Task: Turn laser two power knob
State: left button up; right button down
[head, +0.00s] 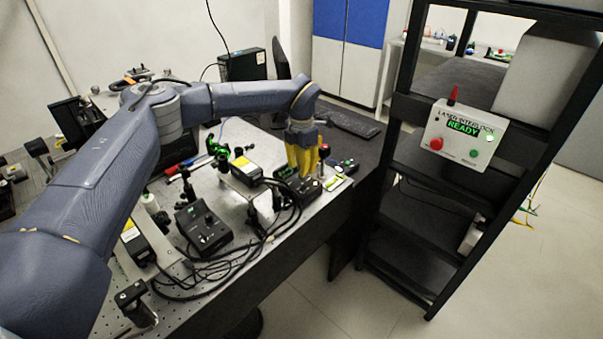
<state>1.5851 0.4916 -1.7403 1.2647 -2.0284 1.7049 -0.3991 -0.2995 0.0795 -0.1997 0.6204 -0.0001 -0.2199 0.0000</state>
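My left gripper (306,172) has yellow fingers and points down over a small black control box (309,190) at the bench's right edge. The fingers cover part of this box, so its knob is hidden and I cannot tell whether they touch it. The gap between the fingers is not clear. A second black control box (203,231) with a knob on top sits nearer and to the left, apart from the gripper. I cannot read which box belongs to laser two. A black laser with a yellow label (246,170) is left of the gripper. My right gripper is not in view.
Another yellow-labelled laser (137,243) lies at the left. Loose black cables (215,268) run across the perforated bench. A black rack (400,185) at the right holds a white interlock box (463,137) reading READY. A keyboard (348,123) lies behind the gripper.

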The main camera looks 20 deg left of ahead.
pick_arm(q)
jog(key=shift+f, duration=1.4)
jog(key=shift+c, duration=0.3)
grip_shut()
